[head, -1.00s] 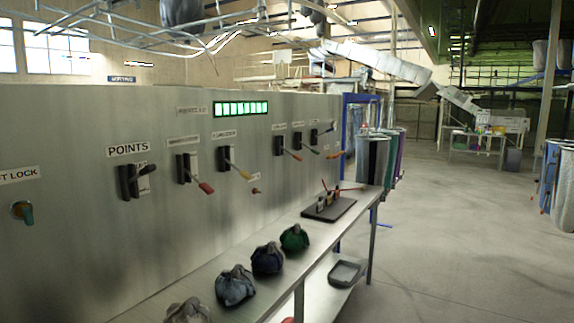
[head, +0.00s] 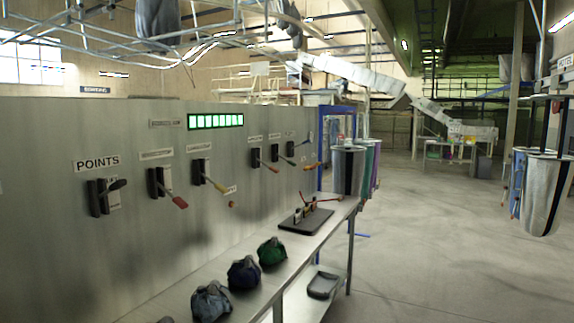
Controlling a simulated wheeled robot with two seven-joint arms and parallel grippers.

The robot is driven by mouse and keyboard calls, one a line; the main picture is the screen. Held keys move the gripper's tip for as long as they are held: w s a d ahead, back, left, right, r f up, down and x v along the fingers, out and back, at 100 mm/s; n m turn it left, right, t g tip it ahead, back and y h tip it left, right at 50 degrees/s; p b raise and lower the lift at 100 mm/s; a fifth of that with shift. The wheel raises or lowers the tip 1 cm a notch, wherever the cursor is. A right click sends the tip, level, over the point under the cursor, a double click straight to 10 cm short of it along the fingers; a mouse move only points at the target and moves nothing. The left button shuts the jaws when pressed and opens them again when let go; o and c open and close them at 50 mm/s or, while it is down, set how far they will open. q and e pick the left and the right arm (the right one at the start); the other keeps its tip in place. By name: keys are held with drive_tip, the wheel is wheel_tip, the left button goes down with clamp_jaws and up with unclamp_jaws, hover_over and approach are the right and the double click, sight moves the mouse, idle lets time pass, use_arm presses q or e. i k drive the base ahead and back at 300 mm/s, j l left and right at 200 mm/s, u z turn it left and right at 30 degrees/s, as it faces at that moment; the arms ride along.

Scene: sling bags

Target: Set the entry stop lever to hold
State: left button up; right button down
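A grey metal control panel (head: 60,240) fills the left of the head view. It carries a row of levers on dark bases. The leftmost, under the POINTS label (head: 97,163), is a black-handled lever (head: 116,184). To its right are a red-handled lever (head: 180,202) and a yellow-handled lever (head: 221,187), both slanting down to the right. The labels over these levers are too small to read, so I cannot tell which is the entry stop lever. Neither of my grippers is in view.
The floor (head: 430,260) right of the shelf is clear.

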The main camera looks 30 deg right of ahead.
sight(292, 163)
drive_tip(key=i+l, duration=0.3)
drive_tip(key=l, duration=0.25)
drive_tip(key=i+l+u, duration=0.15)
drive_tip(key=i+l, duration=0.15)
drive_tip(key=l, duration=0.3)
drive_tip(key=i+l, duration=0.25)
drive_tip(key=l, duration=0.35)
drive_tip(key=i+l+u, duration=0.1)
drive_tip(key=i+l, duration=0.15)
drive_tip(key=l, duration=0.35)
drive_tip(key=i+l+u, duration=0.1)
drive_tip(key=i+l, duration=0.15)
drive_tip(key=l, duration=0.35)
drive_tip(key=i+l, duration=0.25)
drive_tip(key=l, duration=0.4)
drive_tip(key=i+l+u, duration=0.1)
drive_tip(key=l, duration=0.55)
drive_tip(key=i+l+u, duration=0.1)
drive_tip(key=i+l, duration=0.2)
drive_tip(key=l, duration=0.35)
